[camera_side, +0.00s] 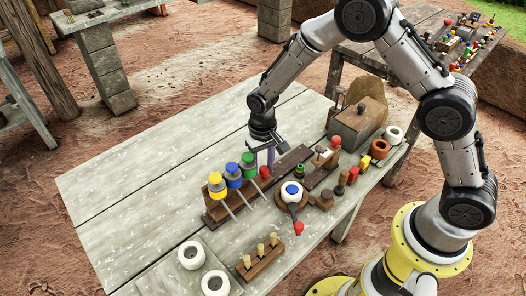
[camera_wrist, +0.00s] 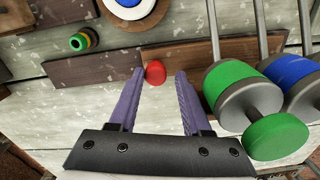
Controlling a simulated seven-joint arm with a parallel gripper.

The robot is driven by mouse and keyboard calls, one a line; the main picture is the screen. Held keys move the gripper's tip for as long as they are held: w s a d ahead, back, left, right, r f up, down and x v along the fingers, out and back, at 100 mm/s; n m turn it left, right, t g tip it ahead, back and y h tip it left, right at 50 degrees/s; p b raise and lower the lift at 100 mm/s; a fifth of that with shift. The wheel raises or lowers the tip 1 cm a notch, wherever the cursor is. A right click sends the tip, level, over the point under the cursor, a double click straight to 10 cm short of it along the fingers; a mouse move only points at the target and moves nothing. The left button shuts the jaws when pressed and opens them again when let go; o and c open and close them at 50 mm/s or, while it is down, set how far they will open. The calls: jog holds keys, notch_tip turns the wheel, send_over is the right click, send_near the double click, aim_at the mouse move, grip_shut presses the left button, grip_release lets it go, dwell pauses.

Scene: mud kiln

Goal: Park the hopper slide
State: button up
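A dark wooden plank (camera_side: 289,161) with a red knob (camera_side: 264,172) at its near left end lies on the table; I take it for the hopper slide, but cannot be certain. The plank (camera_wrist: 88,70) and red knob (camera_wrist: 155,73) also show in the wrist view. My gripper (camera_side: 262,158) points down over the knob's end. In the wrist view my gripper (camera_wrist: 160,74) has its two purple fingers spread apart. The knob appears between the fingertips, with gaps on both sides; contact is not visible.
A rack of green (camera_side: 248,160), blue (camera_side: 233,170) and yellow (camera_side: 217,181) capped tools stands close to my gripper's left. A round base with a blue-topped white dial (camera_side: 291,190) is in front. A box (camera_side: 357,122) stands behind right. The table's left side is clear.

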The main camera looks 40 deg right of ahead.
notch_tip(320, 180, up, 13)
jog(key=shift+r, duration=0.15)
dwell(0.4)
jog(key=s+d+r+t, duration=0.25)
jog(key=s+r, duration=0.25)
jog(key=r, duration=0.3)
jog(key=s+d+r+t, duration=0.2)
jog(key=s+d+r, duration=0.2)
jog(key=r, duration=0.5)
jog(key=s+d+f+n, duration=0.1)
jog(key=s+f, duration=0.1)
jog(key=s, duration=0.7)
jog(key=s+d+f+n+t, duration=0.1)
jog(key=s+d, duration=0.1)
jog(key=s, duration=0.6)
jog(key=shift+s+d+f+n, duration=0.25)
jog(key=shift+s+f+n, duration=0.05)
jog(key=shift+s+f, duration=0.05)
